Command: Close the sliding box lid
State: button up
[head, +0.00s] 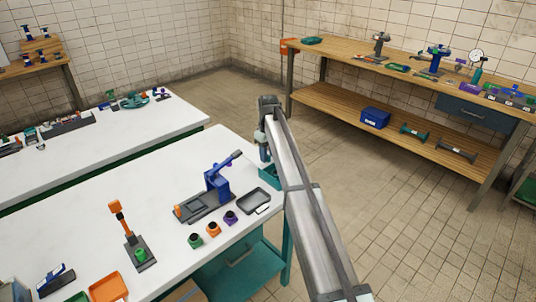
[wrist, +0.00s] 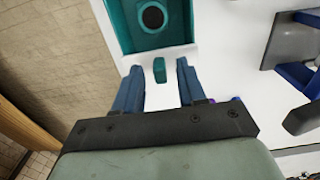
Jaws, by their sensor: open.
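A teal open box (wrist: 155,27) is at the top of the wrist view, with a dark round thing (wrist: 153,17) inside. In the head view the teal box (head: 268,178) is at the table's right edge, partly hidden by my arm. A small teal block (wrist: 159,70), which looks like a lid handle, stands on a white surface just below the box. I cannot tell the lid's outline from the white around it. My gripper (wrist: 160,67) is open, its blue fingers to either side of the block with gaps. In the head view its fingertips (head: 263,151) are hard to make out.
A blue press (head: 217,185) and a dark tray (head: 254,201) stand on the white table left of the box. Several small coloured cups (head: 213,229) are in front. Open floor (head: 330,150) lies to the right, before a wooden workbench (head: 410,60).

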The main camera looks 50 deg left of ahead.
jog(key=shift+f, duration=0.15)
grip_shut()
dwell(0.4)
